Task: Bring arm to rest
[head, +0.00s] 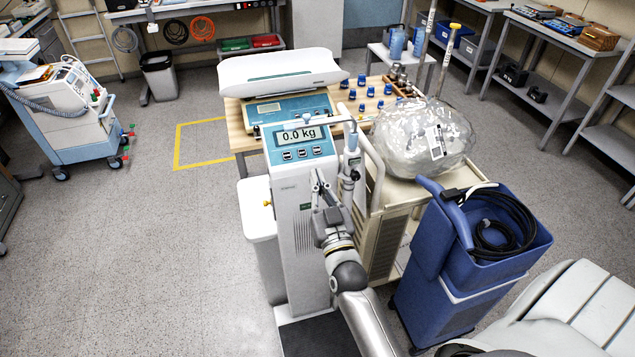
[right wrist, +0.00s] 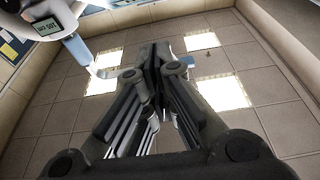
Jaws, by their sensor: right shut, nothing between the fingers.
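My right arm comes in from the bottom of the head view. My right gripper (head: 319,178) points upward in front of the grey scale column (head: 297,205) with the 0.0 kg display (head: 301,135). In the right wrist view the fingers of this gripper (right wrist: 157,58) are together, with nothing between them, and the ceiling is behind them. A corner of a display (right wrist: 47,27) shows at the upper left there. My left gripper does not show in either view.
A wooden table (head: 238,128) with blue-capped items stands behind the column. A clear wrapped bag (head: 410,135) sits on a beige cabinet (head: 385,235). A blue bin (head: 455,270) with a black hose stands at right. Open floor (head: 150,260) lies at left.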

